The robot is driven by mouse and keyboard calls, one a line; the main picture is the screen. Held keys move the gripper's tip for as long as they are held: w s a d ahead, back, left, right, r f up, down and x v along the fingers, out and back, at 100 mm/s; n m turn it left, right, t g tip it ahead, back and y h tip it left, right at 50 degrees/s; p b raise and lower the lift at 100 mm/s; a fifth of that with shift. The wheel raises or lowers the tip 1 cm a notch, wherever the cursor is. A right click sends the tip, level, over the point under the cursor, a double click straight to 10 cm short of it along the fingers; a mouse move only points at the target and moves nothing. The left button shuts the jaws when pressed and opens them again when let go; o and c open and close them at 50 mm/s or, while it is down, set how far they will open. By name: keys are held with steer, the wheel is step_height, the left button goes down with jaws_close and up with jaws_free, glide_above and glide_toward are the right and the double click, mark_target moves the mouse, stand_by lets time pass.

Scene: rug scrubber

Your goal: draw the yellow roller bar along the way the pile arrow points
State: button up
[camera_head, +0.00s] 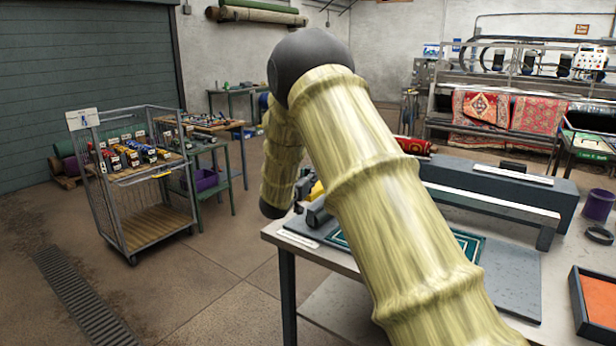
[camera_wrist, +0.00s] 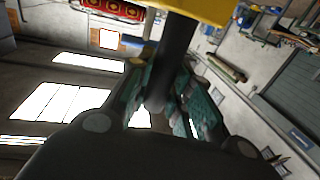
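In the head view a green rug sample (camera_head: 470,241) with a pale border lies on a grey board (camera_head: 517,285) on the table. My arm hides much of it, and I cannot make out a pile arrow. A small yellow part (camera_head: 316,190) and grey parts of my gripper (camera_head: 318,213) show just left of my arm, over the table's left end. In the wrist view the yellow roller bar (camera_wrist: 205,8) crosses the top edge. Its dark stem (camera_wrist: 177,55) runs between the teal-padded fingers of my gripper (camera_wrist: 163,95), which appear closed on it. The bar's contact with the rug is hidden.
A long grey block (camera_head: 500,188) and a pale-topped rail (camera_head: 490,203) stand behind the board. An orange-lined tray (camera_head: 580,318) is at the table's right. A purple cup (camera_head: 598,206) stands farther back. A wire cart (camera_head: 187,205) stands left, with open floor before it.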

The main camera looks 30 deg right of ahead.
steer(key=o, duration=0.4)
steer(key=shift+w, duration=0.35)
steer(key=shift+s, duration=0.1)
steer(key=shift+r, duration=0.1)
steer(key=shift+s+a, duration=0.25)
steer(key=shift+a, duration=0.2)
steer(key=v, duration=1.1)
